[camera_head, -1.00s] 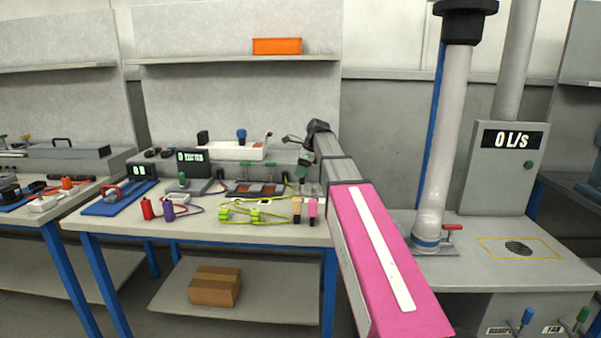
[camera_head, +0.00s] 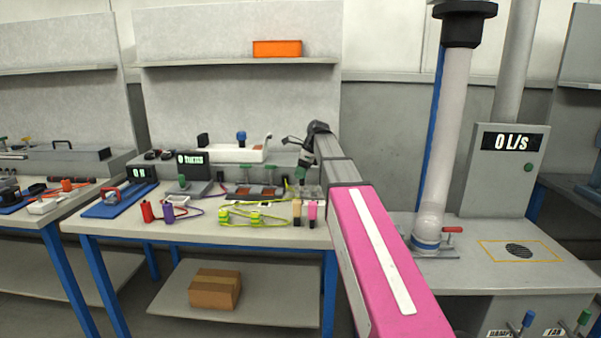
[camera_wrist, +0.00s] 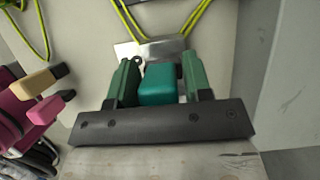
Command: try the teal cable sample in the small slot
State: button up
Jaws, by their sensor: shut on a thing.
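My gripper (camera_wrist: 158,84) has two green fingers, shut on the teal cable sample (camera_wrist: 157,84), a small teal block between them in the wrist view. A pale metal plate (camera_wrist: 128,49) lies just beyond the sample; whether they touch cannot be told. In the head view my gripper (camera_head: 303,172) is small, over the right back part of the workbench (camera_head: 120,228), and the sample cannot be made out. I cannot pick out the small slot with certainty.
Yellow-green cables (camera_head: 258,215) lie on the bench left of my gripper. Tan (camera_head: 297,211) and pink (camera_head: 312,211) plugs stand near its front right. Red (camera_head: 147,211) and purple (camera_head: 168,214) plugs are farther left. A pipe (camera_head: 436,150) rises at the right.

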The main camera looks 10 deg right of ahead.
jog(key=shift+f, duration=0.65)
dwell(0.6)
jog(key=o, duration=1)
jog(key=shift+o, duration=0.2)
jog(key=shift+r, duration=0.1)
jog(key=v, duration=1)
jog(key=shift+d+r, duration=0.2)
jog(key=shift+r, duration=0.15)
